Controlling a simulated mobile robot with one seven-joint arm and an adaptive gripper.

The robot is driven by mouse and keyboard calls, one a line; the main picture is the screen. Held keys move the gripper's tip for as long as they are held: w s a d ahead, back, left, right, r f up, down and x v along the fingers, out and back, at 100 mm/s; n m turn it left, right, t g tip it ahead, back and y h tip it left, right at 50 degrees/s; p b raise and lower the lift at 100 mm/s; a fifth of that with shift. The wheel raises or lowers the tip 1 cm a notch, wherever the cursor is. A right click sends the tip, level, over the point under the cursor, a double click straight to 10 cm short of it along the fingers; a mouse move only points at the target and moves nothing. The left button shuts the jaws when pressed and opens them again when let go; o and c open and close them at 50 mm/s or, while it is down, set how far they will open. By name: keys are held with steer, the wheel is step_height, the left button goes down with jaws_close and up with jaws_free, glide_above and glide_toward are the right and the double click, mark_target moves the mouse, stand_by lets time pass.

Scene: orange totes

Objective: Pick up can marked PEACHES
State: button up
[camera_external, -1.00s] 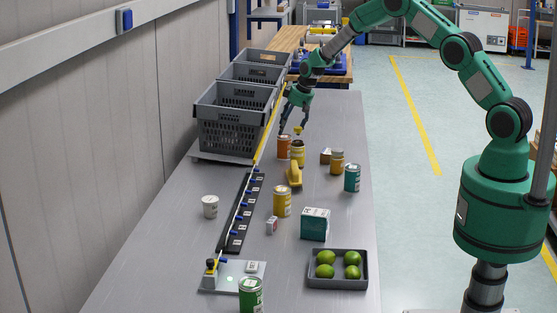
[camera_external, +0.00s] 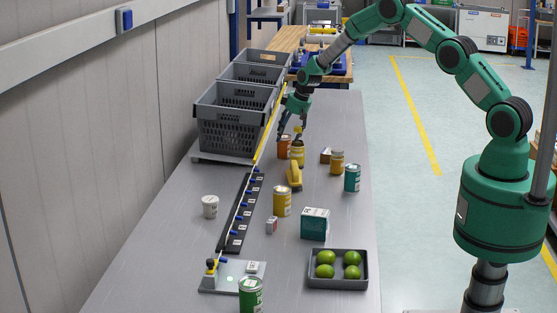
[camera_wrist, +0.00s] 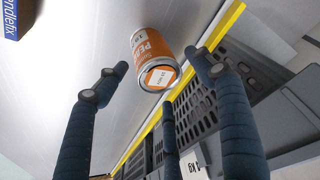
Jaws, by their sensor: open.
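The orange can (camera_external: 284,147), with a white band and lettering starting "PEA", stands on the grey table near the crates. It also shows in the wrist view (camera_wrist: 152,57), upper middle, in the space beyond my fingers. My gripper (camera_external: 290,134) is open just above and beside the can in the external view. In the wrist view its dark blue fingers (camera_wrist: 160,85) are spread apart, with one on the left and two on the right and below. I see no clear contact with the can.
A yellow-capped bottle (camera_external: 297,153) stands right beside the can. Grey crates (camera_external: 222,128) stand to the left behind a yellow strip (camera_external: 266,135). A yellow object (camera_external: 294,175), a small brown box (camera_external: 325,155) and an amber jar (camera_external: 337,162) are close by. A blue box (camera_wrist: 14,18) shows in the wrist view.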

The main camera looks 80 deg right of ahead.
steer(key=shift+x, duration=0.9)
steer(key=c, duration=1.4)
steer(key=shift+c, duration=0.2)
steer(key=shift+r, duration=0.1)
steer(key=shift+r, duration=5)
